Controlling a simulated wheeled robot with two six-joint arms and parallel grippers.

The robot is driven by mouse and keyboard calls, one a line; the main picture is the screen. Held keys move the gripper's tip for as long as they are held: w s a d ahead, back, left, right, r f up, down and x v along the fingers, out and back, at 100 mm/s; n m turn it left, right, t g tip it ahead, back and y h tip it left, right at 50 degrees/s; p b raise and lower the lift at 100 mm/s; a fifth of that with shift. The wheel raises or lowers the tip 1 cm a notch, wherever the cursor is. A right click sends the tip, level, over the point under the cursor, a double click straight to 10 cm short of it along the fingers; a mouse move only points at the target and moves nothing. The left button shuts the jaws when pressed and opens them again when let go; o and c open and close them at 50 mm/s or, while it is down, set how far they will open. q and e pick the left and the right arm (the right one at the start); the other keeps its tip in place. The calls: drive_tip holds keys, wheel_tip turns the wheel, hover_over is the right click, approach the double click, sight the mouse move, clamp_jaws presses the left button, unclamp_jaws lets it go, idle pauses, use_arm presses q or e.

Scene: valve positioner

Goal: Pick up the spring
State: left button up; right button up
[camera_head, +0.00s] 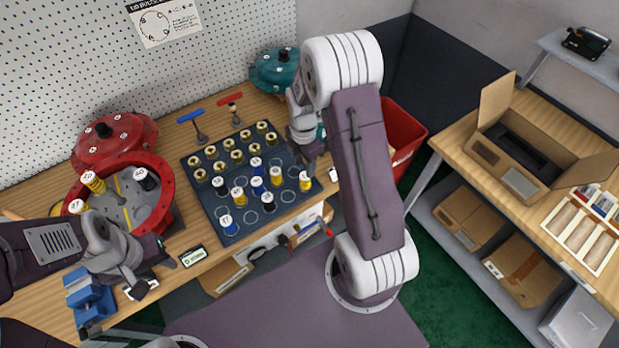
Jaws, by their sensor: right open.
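Several springs with white tops stand on the dark tray (272,224), among them a yellow spring (238,196), a blue spring (258,187) and a black spring (219,187). Another spring (305,182) stands near the tray's right edge. My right gripper (309,170) is open, pointing down just above that spring; the arm hides part of the tray's right side. A black spring (147,179) and yellow springs (93,181) sit in the open red housing (163,207). My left gripper (138,286) is in front of this housing, and its finger opening is unclear.
Gold-coloured rings fill the back of the tray. A red cover (115,138) and a teal housing (275,70) stand behind. A blue block (88,295) is at the front left, a red bin (402,135) at the right.

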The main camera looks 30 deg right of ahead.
sight(305, 176)
drive_tip(key=shift+s+a+f, duration=0.1)
drive_tip(key=shift+a+f, duration=0.05)
drive_tip(key=shift+f, duration=0.4)
drive_tip(key=shift+s+a+f, duration=0.1)
drive_tip(key=shift+a+f, duration=0.05)
drive_tip(key=shift+f, duration=0.35)
drive_tip(key=shift+w+d+f+p, duration=0.2)
drive_tip(key=shift+d+f, duration=0.15)
drive_tip(key=shift+f, duration=0.25)
drive_tip(key=shift+w+d+f+p, duration=0.1)
drive_tip(key=shift+w+d+f, duration=0.15)
drive_tip(key=shift+f, duration=0.3)
drive_tip(key=f, duration=0.3)
drive_tip(key=f+p, duration=0.1)
drive_tip(key=shift+s+a+f, duration=0.25)
drive_tip(key=shift+s+a, duration=0.05)
drive_tip(key=shift+a, duration=0.05)
drive_tip(key=shift+w+d+f, duration=0.15)
drive_tip(key=shift+d+f, duration=0.05)
use_arm(q)
drive_tip(key=shift+w+d+r, duration=0.1)
drive_tip(key=shift+r, duration=0.6)
use_arm(e)
drive_tip(key=shift+a+r, duration=0.1)
clamp_jaws()
